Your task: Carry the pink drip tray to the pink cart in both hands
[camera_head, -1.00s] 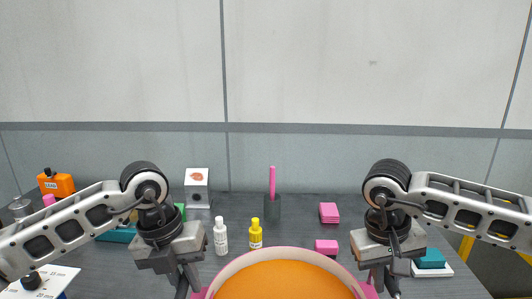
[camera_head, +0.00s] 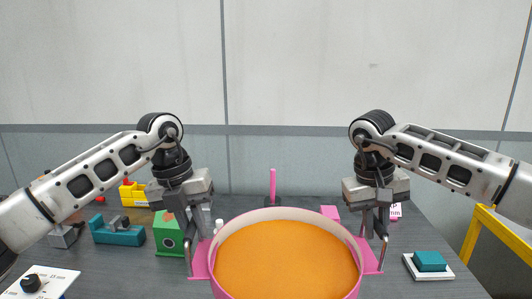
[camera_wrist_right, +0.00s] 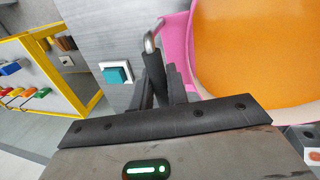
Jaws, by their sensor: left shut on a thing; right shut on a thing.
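The pink drip tray (camera_head: 288,214) is a round pan with a pale inner wall, filled with an orange surface, in the middle front of the head view. It has a pink bracket with a metal handle on each side. My left gripper (camera_head: 193,235) is shut on the left handle. My right gripper (camera_head: 374,230) is shut on the right handle. The right wrist view shows the right fingers (camera_wrist_right: 160,88) at the metal handle beside the pink rim (camera_wrist_right: 178,42). The tray looks roughly level; its underside is hidden. I see no pink cart.
On the dark table stand a green box (camera_head: 168,238), a teal vise-like block (camera_head: 118,232), a teal block on a white pad (camera_head: 430,262) and a pink upright rod (camera_head: 272,184). A yellow frame (camera_head: 496,232) stands at the right edge.

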